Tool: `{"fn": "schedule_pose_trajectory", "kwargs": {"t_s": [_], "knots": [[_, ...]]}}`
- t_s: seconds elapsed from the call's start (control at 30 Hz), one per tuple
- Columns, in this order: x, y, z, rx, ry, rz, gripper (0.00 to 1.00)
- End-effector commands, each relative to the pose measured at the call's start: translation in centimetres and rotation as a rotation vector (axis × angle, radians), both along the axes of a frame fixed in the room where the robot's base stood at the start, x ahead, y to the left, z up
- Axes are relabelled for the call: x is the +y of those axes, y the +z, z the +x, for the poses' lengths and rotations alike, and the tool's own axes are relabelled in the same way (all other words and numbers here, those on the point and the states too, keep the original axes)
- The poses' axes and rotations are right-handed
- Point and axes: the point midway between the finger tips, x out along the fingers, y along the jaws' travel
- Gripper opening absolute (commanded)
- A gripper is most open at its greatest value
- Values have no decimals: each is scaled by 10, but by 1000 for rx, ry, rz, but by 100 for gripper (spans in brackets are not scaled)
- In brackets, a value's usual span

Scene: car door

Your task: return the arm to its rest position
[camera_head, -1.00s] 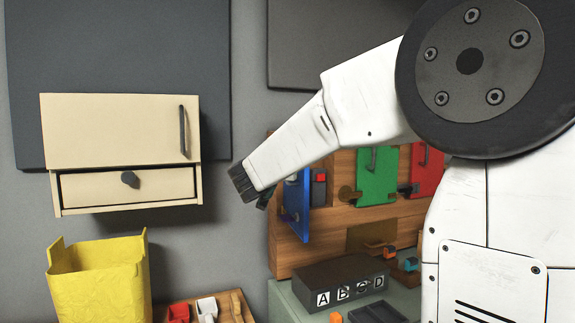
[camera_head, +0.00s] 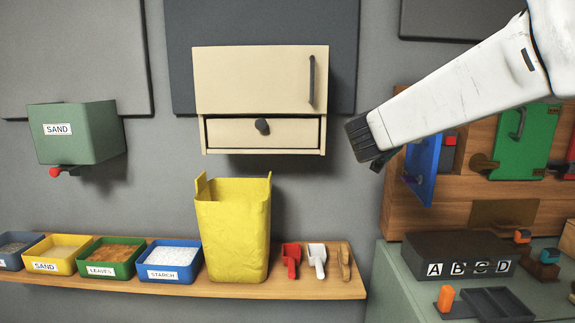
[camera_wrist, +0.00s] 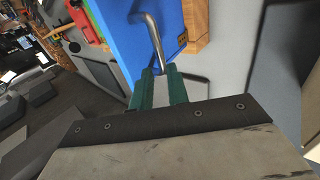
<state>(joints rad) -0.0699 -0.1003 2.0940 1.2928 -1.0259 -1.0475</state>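My gripper (camera_head: 372,158) is at the left end of my white arm in the head view, just left of the small blue door (camera_head: 422,168), which stands swung out from the wooden panel. In the wrist view my gripper's two green fingers (camera_wrist: 162,84) are a little apart, with a light gap between them. The bent metal handle (camera_wrist: 153,38) on the blue door (camera_wrist: 130,35) runs down to the fingertips. I cannot tell whether it touches them. Nothing else shows in the gripper.
The wooden panel (camera_head: 400,219) has a green door (camera_head: 524,145) and stands on a grey-green bench. A beige cabinet (camera_head: 250,80) hangs left of my gripper. Below it a yellow bin (camera_head: 233,235) stands on a shelf (camera_head: 320,288) with scoops and labelled trays. Open space lies before the wall.

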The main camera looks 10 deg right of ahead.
Motion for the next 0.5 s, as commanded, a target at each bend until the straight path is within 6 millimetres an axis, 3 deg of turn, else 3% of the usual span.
{"fn": "schedule_pose_trajectory", "kwargs": {"t_s": [0.17,0.3,0.37,0.5], "knots": [[31,-19,29,-19,210,114,17],[89,-51,43,57,524,248,17],[115,-65,37,116,650,308,17],[167,-104,-4,321,885,450,17]]}}
